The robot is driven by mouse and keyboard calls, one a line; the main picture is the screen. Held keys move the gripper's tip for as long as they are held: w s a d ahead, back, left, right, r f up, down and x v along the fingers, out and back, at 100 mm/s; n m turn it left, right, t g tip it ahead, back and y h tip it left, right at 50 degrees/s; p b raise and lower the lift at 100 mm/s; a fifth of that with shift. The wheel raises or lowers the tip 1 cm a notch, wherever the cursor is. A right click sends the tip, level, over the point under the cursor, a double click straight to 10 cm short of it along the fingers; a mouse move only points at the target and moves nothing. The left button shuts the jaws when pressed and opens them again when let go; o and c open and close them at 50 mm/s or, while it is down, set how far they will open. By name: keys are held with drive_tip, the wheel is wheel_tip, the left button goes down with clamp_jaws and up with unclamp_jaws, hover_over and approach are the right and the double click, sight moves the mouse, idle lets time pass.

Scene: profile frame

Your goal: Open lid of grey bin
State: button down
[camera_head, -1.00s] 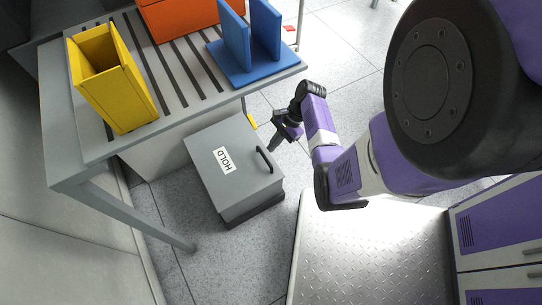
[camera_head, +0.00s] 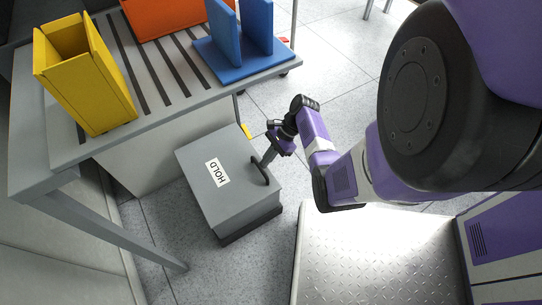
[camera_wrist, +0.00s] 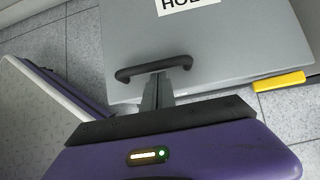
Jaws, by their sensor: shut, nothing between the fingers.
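The grey bin (camera_head: 238,205) stands on the floor with its lid (camera_head: 208,158) closed. The lid carries a white label reading HOLD (camera_head: 217,172) and a black bar handle (camera_head: 259,172) near its right edge. The lid (camera_wrist: 225,50) and handle (camera_wrist: 140,71) also show in the wrist view. My gripper (camera_head: 266,161) is at the handle, pointing down. In the wrist view its fingers (camera_wrist: 158,82) are shut and reach the near side of the handle's middle. Whether they touch the bar or pass beneath it I cannot tell.
A grey slotted table (camera_head: 150,70) stands behind and left of the bin, holding a yellow holder (camera_head: 85,80), an orange bin (camera_head: 165,14) and a blue holder (camera_head: 226,60). A yellow tab (camera_wrist: 279,82) sticks out at the lid's edge. Open floor lies behind my arm.

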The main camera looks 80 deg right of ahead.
drive_tip(key=shift+w+a+f, duration=0.15)
drive_tip(key=shift+f, duration=0.1)
drive_tip(key=shift+r, duration=0.1)
wheel_tip(320, 180, up, 2)
drive_tip(key=p, duration=0.3)
drive_tip(key=shift+w+a, duration=0.15)
drive_tip(key=r+p, duration=0.2)
drive_tip(key=p, duration=0.1)
drive_tip(key=w+a+r+g+h+p, duration=0.1)
drive_tip(key=r+p, duration=0.1)
drive_tip(key=p, duration=0.2)
drive_tip(key=w+r+g+h+p, duration=0.1)
drive_tip(key=r+p, duration=0.1)
drive_tip(key=p, duration=0.2)
drive_tip(key=shift+a+r, duration=0.3)
drive_tip(key=w+a+r+g+h+p, duration=0.1)
drive_tip(key=w+a+r+g+p, duration=0.1)
drive_tip(key=w+a+r+p, duration=0.2)
drive_tip(key=shift+w+r+g+h+p, duration=0.3)
drive_tip(key=shift+r+p, duration=1.2)
drive_tip(key=shift+p, duration=1.7)
drive_tip(key=shift+s, duration=0.1)
